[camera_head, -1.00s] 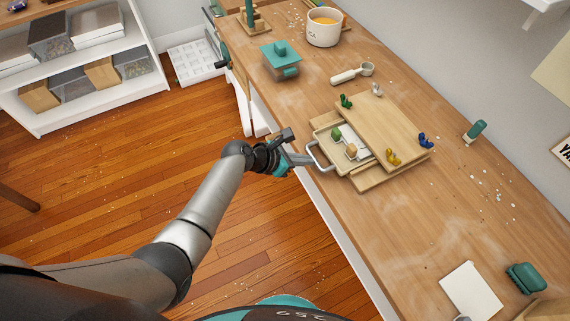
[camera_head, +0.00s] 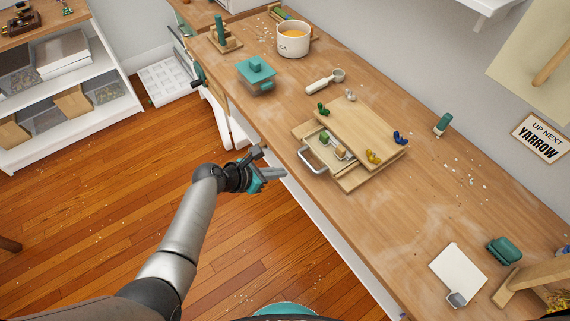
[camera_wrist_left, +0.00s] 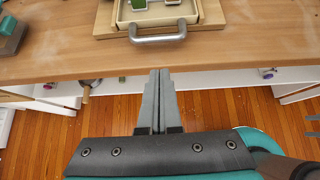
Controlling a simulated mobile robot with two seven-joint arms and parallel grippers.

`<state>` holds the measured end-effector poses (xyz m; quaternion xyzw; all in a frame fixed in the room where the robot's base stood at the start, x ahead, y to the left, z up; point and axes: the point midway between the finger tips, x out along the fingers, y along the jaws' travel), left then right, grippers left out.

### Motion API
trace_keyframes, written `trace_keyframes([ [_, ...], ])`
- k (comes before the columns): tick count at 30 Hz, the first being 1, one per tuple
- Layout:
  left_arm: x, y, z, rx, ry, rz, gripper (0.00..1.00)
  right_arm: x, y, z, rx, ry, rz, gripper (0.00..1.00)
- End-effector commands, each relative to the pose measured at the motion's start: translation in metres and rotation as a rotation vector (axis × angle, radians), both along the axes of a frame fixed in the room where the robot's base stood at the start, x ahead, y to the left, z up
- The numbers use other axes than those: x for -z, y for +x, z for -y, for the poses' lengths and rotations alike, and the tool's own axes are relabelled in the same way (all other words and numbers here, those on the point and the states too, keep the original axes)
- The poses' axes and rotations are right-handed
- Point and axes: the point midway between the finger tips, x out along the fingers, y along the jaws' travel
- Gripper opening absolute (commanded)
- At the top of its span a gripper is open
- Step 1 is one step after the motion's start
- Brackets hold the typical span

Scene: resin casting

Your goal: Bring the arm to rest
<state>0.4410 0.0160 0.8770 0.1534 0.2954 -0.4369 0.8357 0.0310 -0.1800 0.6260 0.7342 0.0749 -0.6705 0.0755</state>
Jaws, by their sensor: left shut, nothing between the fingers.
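My left gripper (camera_head: 272,174) is shut and empty. It hangs in front of the workbench's front edge, over the floor, apart from the drawer's handle. In the left wrist view its two fingers (camera_wrist_left: 158,100) lie together, pointing toward the bench and the metal handle (camera_wrist_left: 157,35). My right gripper does not show.
White shelves (camera_head: 95,120) stand at left. The floor between is clear.

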Motion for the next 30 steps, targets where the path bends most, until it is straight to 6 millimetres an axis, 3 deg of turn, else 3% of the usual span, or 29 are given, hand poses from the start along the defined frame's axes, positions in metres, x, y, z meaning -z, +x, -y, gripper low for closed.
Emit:
trace_keyframes([
  [3,-0.018,-0.01,-0.014,0.001,0.0,0.001,0.0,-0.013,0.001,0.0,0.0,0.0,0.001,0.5],
  [9,-0.035,-0.023,-0.033,0.0,0.0,0.002,0.0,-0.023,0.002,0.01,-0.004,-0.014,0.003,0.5],
  [23,-0.044,-0.031,-0.044,0.0,-0.002,0.0,0.0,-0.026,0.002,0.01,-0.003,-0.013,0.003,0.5],
  [26,-0.035,-0.034,-0.045,0.009,0.018,0.005,0.0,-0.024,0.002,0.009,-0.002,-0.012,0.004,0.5],
  [29,-0.004,-0.045,-0.052,0.051,0.099,0.026,0.0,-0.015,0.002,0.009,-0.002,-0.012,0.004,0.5],
  [30,0.015,-0.053,-0.056,0.082,0.152,0.042,0.0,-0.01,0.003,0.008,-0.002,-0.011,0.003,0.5],
])
